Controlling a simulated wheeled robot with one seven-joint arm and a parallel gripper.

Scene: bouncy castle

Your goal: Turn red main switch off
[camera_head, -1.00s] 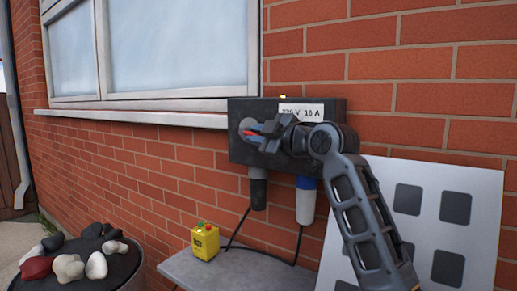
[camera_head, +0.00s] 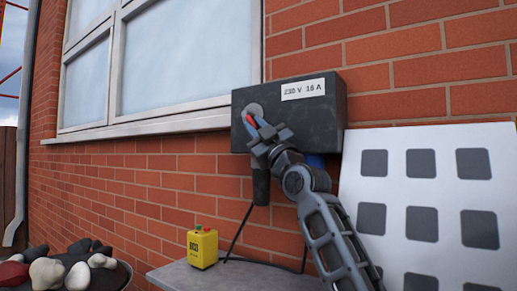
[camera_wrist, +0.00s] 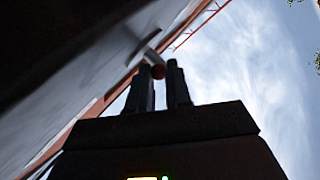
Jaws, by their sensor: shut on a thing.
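The black switch box (camera_head: 325,120), labelled "230 V 16 A", is fixed to the brick wall. The red main switch (camera_head: 249,119) sits on a round grey plate at the box's left end. My gripper (camera_head: 259,126) is at the switch from below right, shut on it, with the fingers hiding much of the handle. In the wrist view, the switch's red end (camera_wrist: 157,72) shows at the tips of my two dark fingers (camera_wrist: 160,82), with a pale shaft behind it. The handle's exact angle is hard to tell.
A yellow box (camera_head: 202,248) with red and green buttons stands on a grey table (camera_head: 185,277). A white panel with dark squares (camera_head: 400,205) leans on the wall at right. A barrel with stones (camera_head: 75,275) is at lower left. A window (camera_head: 180,65) is above left.

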